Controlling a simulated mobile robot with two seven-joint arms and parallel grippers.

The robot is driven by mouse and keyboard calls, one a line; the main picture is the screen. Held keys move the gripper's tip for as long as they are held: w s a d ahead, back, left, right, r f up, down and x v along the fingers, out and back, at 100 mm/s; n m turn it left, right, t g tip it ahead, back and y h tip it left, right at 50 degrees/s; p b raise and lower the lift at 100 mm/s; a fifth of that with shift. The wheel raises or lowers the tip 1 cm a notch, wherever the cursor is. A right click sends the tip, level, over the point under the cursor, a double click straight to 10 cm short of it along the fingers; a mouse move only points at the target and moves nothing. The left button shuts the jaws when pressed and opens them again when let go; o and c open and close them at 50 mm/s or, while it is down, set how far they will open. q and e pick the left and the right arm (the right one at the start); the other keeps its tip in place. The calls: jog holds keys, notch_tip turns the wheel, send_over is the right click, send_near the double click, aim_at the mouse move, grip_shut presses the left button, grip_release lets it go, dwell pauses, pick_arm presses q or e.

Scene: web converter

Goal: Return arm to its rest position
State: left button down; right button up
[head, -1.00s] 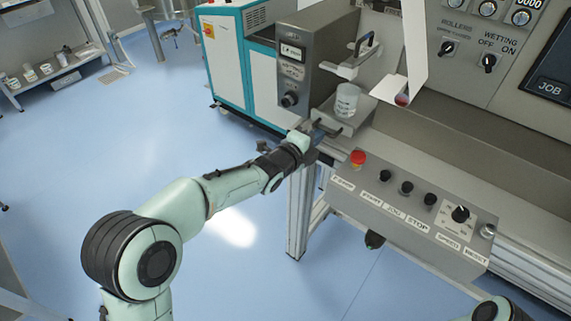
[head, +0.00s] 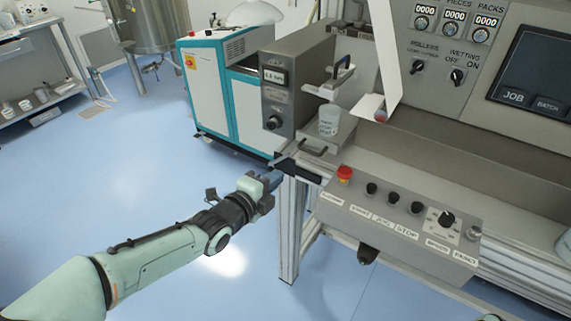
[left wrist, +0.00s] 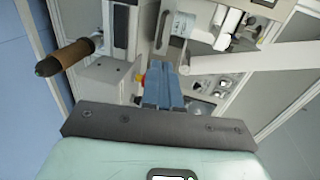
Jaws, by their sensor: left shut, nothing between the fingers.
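My left arm reaches in from the lower left of the head view. Its left gripper (head: 278,172) is in front of the machine's left corner, low and to the left of the small drawer handle. In the left wrist view the blue fingers (left wrist: 163,90) lie together, shut with nothing between them. They point toward the machine, apart from the drawer handle (head: 313,150). My right gripper is out of view; only a sliver of my right arm shows at the bottom right edge.
The control panel (head: 400,222) with a red stop button (head: 344,173) juts out to the right. A teal-and-white cabinet (head: 225,95) stands behind. Blue floor (head: 110,190) is open at left.

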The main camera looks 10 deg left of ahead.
pick_arm(q)
jog(key=s+f+n+g+y+p, duration=0.1)
jog(key=s+f+n+g+p, duration=0.25)
jog(key=f, duration=0.55)
jog(key=s+f+n+g+y+p, duration=0.15)
jog(key=s+f+n, duration=0.3)
jog(key=f, duration=0.45)
jog(key=s+f+n+g+p, duration=0.3)
jog(key=f+n, duration=0.2)
jog(key=f, duration=0.4)
jog(key=s+f+n+g+p, duration=0.3)
jog(key=s+f+n+g, duration=0.1)
jog(key=s, duration=0.8)
jog(key=s+d+f+n+g+p, duration=0.1)
jog(key=s+f+n+g+p, duration=0.2)
jog(key=s+n, duration=0.6)
jog(key=s+f, duration=0.2)
jog(key=s, duration=0.1)
jog(key=shift+s+d+f+g+h, duration=0.15)
jog(key=shift+d+f+g+h, duration=0.15)
jog(key=shift+f+g+h, duration=0.1)
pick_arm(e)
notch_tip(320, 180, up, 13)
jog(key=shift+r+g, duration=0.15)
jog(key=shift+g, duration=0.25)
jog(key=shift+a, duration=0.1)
